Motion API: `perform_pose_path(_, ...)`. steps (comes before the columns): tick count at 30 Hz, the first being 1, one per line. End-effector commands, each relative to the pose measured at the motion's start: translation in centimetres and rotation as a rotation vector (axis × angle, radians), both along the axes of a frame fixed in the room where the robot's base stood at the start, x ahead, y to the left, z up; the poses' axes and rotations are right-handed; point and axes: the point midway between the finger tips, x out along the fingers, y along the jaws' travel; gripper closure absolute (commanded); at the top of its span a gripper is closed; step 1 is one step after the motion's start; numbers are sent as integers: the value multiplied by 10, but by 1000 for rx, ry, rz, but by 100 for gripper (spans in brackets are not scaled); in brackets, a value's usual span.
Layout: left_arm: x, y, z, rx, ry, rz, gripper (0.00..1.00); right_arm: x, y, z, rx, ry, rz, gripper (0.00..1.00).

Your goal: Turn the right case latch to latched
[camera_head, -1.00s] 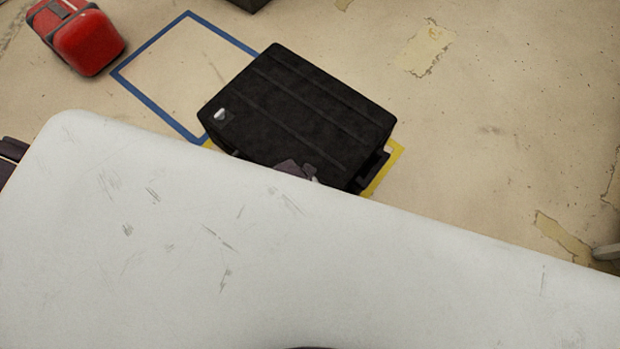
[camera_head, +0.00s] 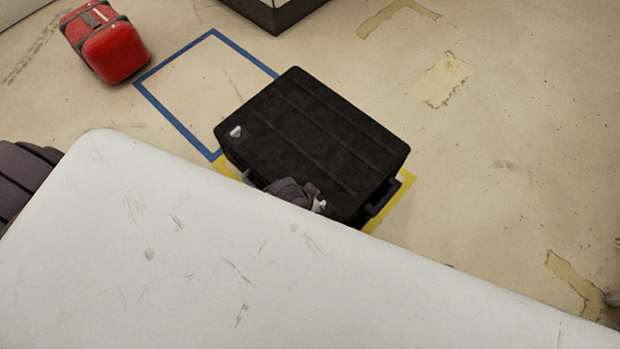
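A black ribbed case (camera_head: 325,130) lies closed on the floor. A small silver latch (camera_head: 236,131) shows at its left corner. A pale metallic piece (camera_head: 319,205), which looks like the right latch, shows at the near edge. A dark purple-grey part of my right gripper (camera_head: 292,192) is right beside it and partly covers it. I cannot tell whether they touch, whether the fingers are open, or which way the latch is turned. My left arm (camera_head: 22,175) shows only at the left edge; its gripper is out of view.
Yellow tape (camera_head: 404,193) marks the floor under the case, beside an empty blue tape outline (camera_head: 156,93). A red case (camera_head: 115,50) is at the upper left, a dark-sided box (camera_head: 290,15) at the top. A broad white surface hides the near area.

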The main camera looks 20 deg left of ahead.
Motion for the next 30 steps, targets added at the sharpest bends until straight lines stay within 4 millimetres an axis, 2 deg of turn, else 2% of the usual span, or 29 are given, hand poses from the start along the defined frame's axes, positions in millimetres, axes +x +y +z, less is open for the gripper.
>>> perform_pose_path(3,-6,2,15,-2,-1,1,60,0,0,0,0,0,0,60)
perform_pose_path(7,-9,3,23,-1,-1,1,60,0,0,0,0,0,0,60)
perform_pose_path(26,-10,3,25,-1,0,2,60,0,0,0,0,0,0,60)
perform_pose_path(30,-18,6,29,-6,14,22,60,0,0,0,0,0,0,60)
